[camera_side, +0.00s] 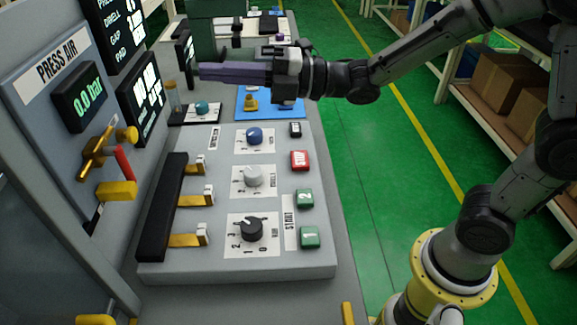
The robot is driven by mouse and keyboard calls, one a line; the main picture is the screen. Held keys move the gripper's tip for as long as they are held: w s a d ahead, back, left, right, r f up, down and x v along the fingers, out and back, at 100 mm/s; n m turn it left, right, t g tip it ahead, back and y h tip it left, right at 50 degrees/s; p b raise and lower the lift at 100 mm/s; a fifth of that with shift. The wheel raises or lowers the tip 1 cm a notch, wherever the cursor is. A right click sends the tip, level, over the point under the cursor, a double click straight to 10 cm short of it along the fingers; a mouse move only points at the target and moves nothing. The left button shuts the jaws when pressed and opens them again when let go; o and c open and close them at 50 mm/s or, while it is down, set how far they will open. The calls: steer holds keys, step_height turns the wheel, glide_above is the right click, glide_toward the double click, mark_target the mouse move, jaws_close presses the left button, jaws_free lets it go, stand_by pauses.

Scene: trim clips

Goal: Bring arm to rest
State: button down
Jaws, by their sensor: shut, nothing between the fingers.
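My gripper (203,72) is at the upper middle of the side view. Its long purple-grey fingers point left and lie together, with nothing held. It hangs above the far part of the grey control panel (285,262), over the area by the blue mat (243,108). My arm reaches in from the right, stretched out over the green floor. A small dark display (186,58) stands just beyond the fingertips; I cannot tell the exact gap.
The panel carries knobs, green buttons (309,237), a red button (299,160) and sliders. At left stands the press air cabinet (30,75) with a brass valve (97,152) and a 0.0 bar readout. Shelves with cardboard boxes (497,85) stand right. The floor between is clear.

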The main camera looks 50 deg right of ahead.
steer(key=s+d+r+m+t+h, duration=0.25)
steer(key=d+r+m+h, duration=0.25)
steer(key=d+m+h, duration=0.5)
steer(key=s+d+f+m+h, duration=0.3)
steer(key=s+d+m, duration=0.3)
steer(key=d+m, duration=0.15)
steer(key=s+d+f+m+g, duration=0.1)
steer(key=s+f+m+g, duration=0.9)
steer(key=s+f, duration=0.3)
steer(key=s+m, duration=0.1)
steer(key=s, duration=0.2)
steer(key=shift+s+d+f+h, duration=0.2)
steer(key=shift+f+h, duration=0.1)
steer(key=shift+f, duration=0.1)
